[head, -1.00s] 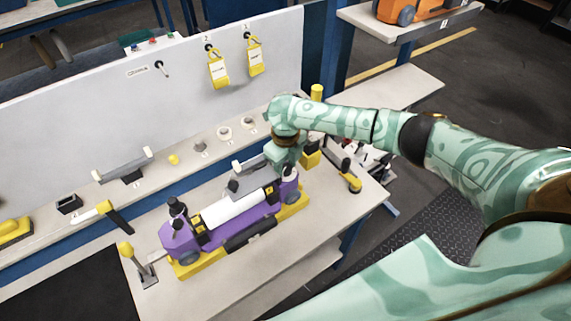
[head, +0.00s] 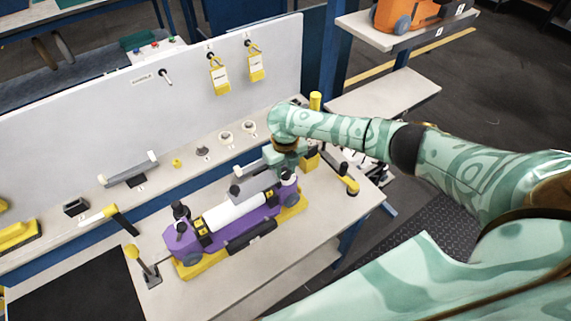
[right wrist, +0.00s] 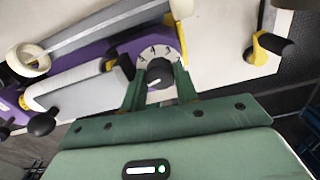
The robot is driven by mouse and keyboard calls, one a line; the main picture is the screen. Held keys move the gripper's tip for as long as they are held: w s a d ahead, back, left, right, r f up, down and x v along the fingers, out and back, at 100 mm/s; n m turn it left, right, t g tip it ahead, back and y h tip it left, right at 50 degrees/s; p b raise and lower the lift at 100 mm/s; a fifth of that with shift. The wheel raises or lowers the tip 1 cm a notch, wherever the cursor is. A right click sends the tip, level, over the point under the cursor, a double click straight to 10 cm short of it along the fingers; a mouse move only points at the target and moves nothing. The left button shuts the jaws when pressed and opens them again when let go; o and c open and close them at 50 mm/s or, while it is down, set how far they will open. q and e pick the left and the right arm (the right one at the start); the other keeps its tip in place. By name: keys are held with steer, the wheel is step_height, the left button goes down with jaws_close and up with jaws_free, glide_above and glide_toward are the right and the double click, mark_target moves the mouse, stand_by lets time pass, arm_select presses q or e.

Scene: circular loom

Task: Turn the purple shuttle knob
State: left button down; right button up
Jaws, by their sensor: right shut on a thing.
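The purple shuttle (head: 262,211) lies on a yellow base on the bench, with a white roll along its top. Its black knob (right wrist: 160,73) sits at the shuttle's end on a pale dial with numbers, in the right wrist view. My right gripper (right wrist: 159,82) has its two green fingers on either side of the knob, shut on it. In the head view my right gripper (head: 287,166) is over the shuttle's right end and hides part of it. My left gripper is not in view.
A yellow-handled lever (head: 142,262) stands left of the shuttle. A yellow and black handle (head: 347,182) is right of my gripper. Small round parts (head: 225,138) line the back shelf. Two yellow tags (head: 219,77) hang on the panel. The bench front is clear.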

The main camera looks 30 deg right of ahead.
steer(key=m+p, duration=0.3)
steer(key=m, duration=0.2)
steer(key=shift+r+m+p, duration=0.15)
steer(key=shift+m+p, duration=0.15)
steer(key=shift+p, duration=0.05)
steer(key=m+p, duration=0.2)
steer(key=m, duration=0.3)
steer(key=shift+m+p, duration=0.3)
steer(key=shift+p, duration=0.05)
steer(key=m+p, duration=0.1)
steer(key=m, duration=0.3)
steer(key=shift+p, duration=0.3)
steer(key=m+p, duration=0.1)
steer(key=m, duration=0.4)
steer(key=shift+d, duration=0.1)
steer(key=o, duration=0.7)
